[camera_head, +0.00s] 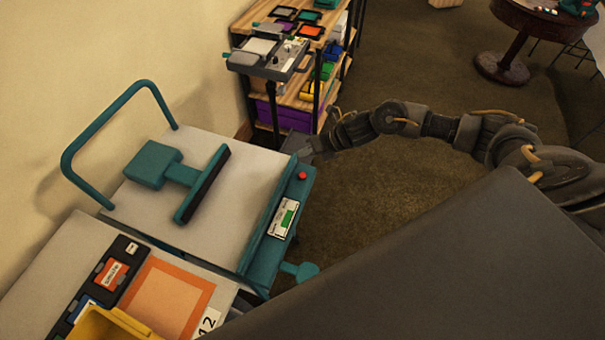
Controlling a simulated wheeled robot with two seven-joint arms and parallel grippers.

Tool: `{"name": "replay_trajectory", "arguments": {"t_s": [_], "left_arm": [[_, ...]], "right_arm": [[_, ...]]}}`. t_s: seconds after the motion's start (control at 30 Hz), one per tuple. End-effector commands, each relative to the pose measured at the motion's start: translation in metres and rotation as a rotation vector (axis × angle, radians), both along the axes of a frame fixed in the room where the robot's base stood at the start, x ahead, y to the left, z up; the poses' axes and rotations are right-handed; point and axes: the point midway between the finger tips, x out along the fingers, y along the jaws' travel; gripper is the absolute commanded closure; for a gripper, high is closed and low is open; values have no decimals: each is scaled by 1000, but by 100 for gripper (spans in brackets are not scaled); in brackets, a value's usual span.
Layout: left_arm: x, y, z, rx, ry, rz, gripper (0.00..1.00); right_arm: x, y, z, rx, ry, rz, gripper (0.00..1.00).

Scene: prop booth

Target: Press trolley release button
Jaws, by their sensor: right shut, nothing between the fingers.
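The trolley (210,215) has a pale flat top, a teal handle and a teal front edge. A small red button (302,175) sits on that teal edge near its far right corner, next to a label with a green field (284,218). My right gripper (299,152) is shut and empty. It is just beyond the button, by the trolley's far corner, and looks apart from the button. My left gripper is not in view.
A teal T-shaped piece (180,175) lies on the trolley top. A table with an orange-framed square (168,297) and a yellow bin (105,325) adjoins the near side. A shelf rack (290,60) stands behind. A round table (520,22) is far right.

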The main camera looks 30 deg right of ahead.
Motion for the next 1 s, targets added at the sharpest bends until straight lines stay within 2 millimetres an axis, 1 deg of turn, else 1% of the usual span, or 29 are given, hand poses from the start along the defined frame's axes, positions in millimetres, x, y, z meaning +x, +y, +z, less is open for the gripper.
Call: {"name": "replay_trajectory", "arguments": {"t_s": [0.17, 0.27, 0.47, 0.8, 0.9, 1.0], "left_arm": [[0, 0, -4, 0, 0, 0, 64], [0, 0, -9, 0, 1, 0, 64], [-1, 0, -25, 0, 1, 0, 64], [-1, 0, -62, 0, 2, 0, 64], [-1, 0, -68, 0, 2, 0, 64], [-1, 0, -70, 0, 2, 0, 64]], "right_arm": [[0, 0, -5, 1, 1, -1, 100], [0, 0, -12, 1, 2, -2, 100], [0, 0, -34, 1, 2, -2, 100], [1, 0, -80, 2, 0, -3, 100], [1, 0, -87, 2, 0, -3, 100], [1, 0, -89, 2, 0, -3, 100]]}}
